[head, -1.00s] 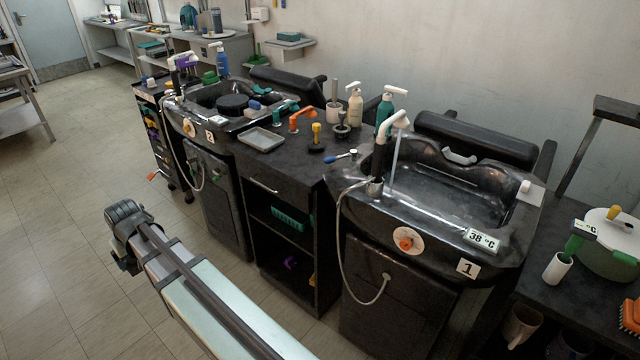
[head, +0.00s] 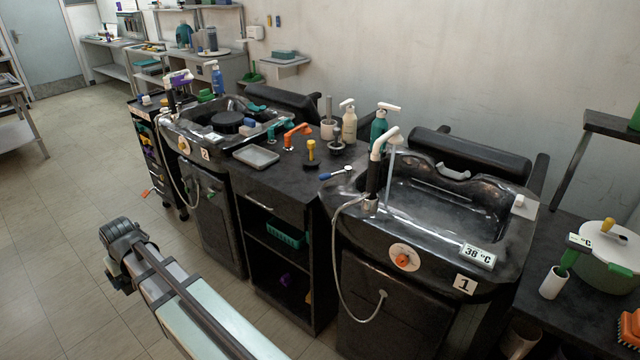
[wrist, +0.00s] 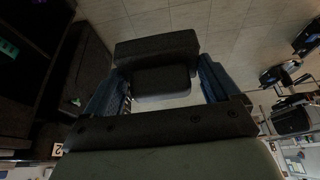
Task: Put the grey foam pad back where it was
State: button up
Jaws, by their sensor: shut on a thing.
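In the wrist view my gripper (wrist: 161,88) has its two blue fingers on either side of a dark grey block. The block, which looks like the grey foam pad (wrist: 158,48), is held between them above the tiled floor. In the head view my arm reaches in from the bottom, and its end is over the floor at the lower left, in front of the left basin unit. The fingers and the pad cannot be made out there.
Basin 2 (head: 184,128) and basin 1 (head: 400,252) stand along the wall. A dark counter (head: 283,179) with a tray (head: 256,157), bottles and tools lies between them. A side table with a pot (head: 606,246) is at the right. The floor (head: 60,200) at left is clear.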

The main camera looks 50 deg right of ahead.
jog(key=s+d+r+m+h, duration=0.15)
jog(key=d+r, duration=0.45)
jog(key=d, duration=1.3)
jog(key=d+r+m, duration=0.3)
jog(key=d+r, duration=0.3)
jog(key=d, duration=1.3)
jog(key=s+d+r+m+h, duration=0.1)
jog(key=d+r+m, duration=0.35)
jog(key=d, duration=1.55)
jog(key=shift+s+a+f+n+y, duration=0.1)
jog(key=shift+a+f+n, duration=0.15)
jog(key=shift+f+n, duration=0.9)
jog(key=shift+s+a+f+n+y, duration=0.15)
jog(key=shift+a+f+n, duration=0.2)
jog(key=shift+f, duration=1.5)
jog(key=shift+w+a+f+n+y, duration=0.15)
jog(key=shift+f+n, duration=0.65)
jog(key=shift+f, duration=0.7)
jog(key=shift+s+f, duration=0.1)
jog(key=shift+f, duration=0.05)
jog(key=o, duration=0.9)
jog(key=shift+o, duration=0.2)
